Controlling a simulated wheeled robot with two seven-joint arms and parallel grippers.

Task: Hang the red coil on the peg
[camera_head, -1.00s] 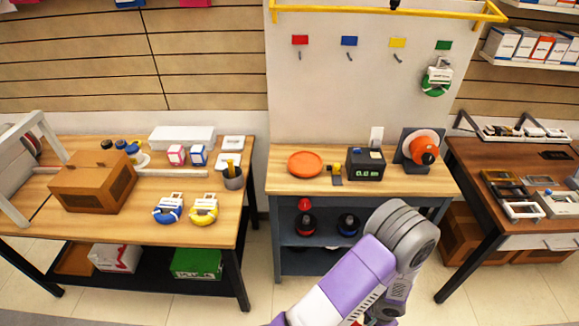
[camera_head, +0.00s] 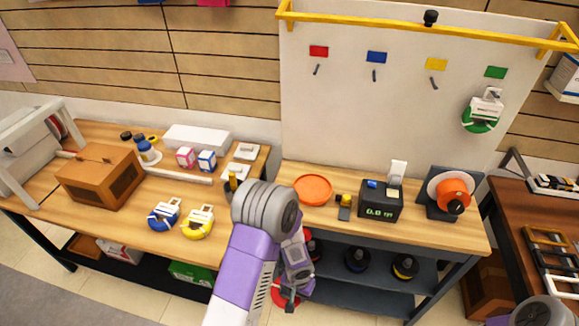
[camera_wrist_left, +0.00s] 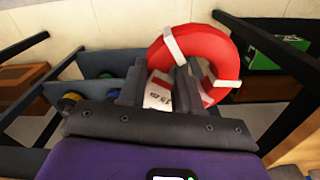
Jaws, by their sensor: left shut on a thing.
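The red coil (camera_wrist_left: 215,48) is a ring with white bands and a white printed tag. My left gripper (camera_wrist_left: 158,88) is shut on it at the tag, with the ring beyond the fingers. In the head view the left gripper (camera_head: 291,298) is low in front of the middle bench, with a little of the red coil (camera_head: 278,298) showing and the rest hidden. The peg under the red label (camera_head: 316,70) is bare, on the white board above that bench. My right gripper is outside the frames; only a piece of my right arm shows at bottom right.
A green coil (camera_head: 481,115) hangs under the green label; the blue-label and yellow-label pegs are bare. A yellow rail (camera_head: 400,29) juts out along the board's top. An orange dish (camera_head: 313,189), a scale (camera_head: 380,201) and an orange spool (camera_head: 453,196) stand on the bench below.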

